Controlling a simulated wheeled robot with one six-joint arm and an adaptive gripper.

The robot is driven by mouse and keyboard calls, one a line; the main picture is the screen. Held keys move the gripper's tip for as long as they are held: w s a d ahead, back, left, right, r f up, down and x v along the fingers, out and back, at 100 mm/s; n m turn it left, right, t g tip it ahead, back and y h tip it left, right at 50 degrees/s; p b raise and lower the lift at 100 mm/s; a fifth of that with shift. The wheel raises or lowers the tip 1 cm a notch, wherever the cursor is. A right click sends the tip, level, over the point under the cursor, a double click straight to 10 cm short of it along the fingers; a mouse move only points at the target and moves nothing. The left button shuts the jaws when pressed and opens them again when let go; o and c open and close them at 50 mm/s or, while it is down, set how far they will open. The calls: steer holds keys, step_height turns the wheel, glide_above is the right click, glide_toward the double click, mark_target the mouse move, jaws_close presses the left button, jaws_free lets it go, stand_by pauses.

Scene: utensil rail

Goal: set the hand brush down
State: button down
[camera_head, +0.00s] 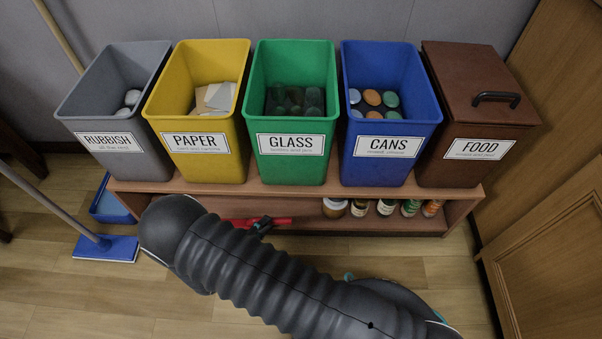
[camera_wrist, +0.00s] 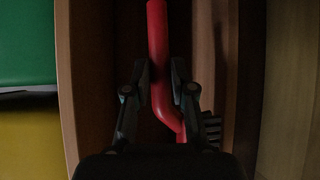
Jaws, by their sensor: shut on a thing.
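The hand brush is red and shows in the wrist view (camera_wrist: 160,85) as a bent handle running between the fingers, with dark bristles at the lower right. My gripper (camera_wrist: 161,85) is shut on the handle. In the head view the brush (camera_head: 280,221) lies level in front of the low shelf's opening, under the bins. There my gripper (camera_head: 262,226) shows only as a small dark tip, as my arm hides most of it. I cannot tell whether the brush touches the shelf board.
The wooden bench (camera_head: 380,187) carries grey, yellow, green, blue and brown bins. Several jars (camera_head: 385,207) stand on its lower shelf at the right. A blue mop (camera_head: 105,248) and blue dustpan (camera_head: 110,206) are at the left. A cabinet (camera_head: 555,240) stands at the right.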

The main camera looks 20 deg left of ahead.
steer(key=shift+f+b+x, duration=0.15)
steer(key=shift+b+x, duration=0.05)
steer(key=shift+x, duration=2.8)
steer(key=shift+f+b+x, duration=0.15)
steer(key=shift+x, duration=2.9)
steer(key=shift+f+b+x, duration=0.15)
steer(key=shift+b+x, duration=0.05)
steer(key=shift+x, duration=2.8)
steer(key=shift+s, duration=0.1)
steer(key=c, duration=1)
jaws_free()
steer(key=shift+r, duration=0.1)
steer(key=v, duration=1.2)
steer(key=shift+p, duration=0.3)
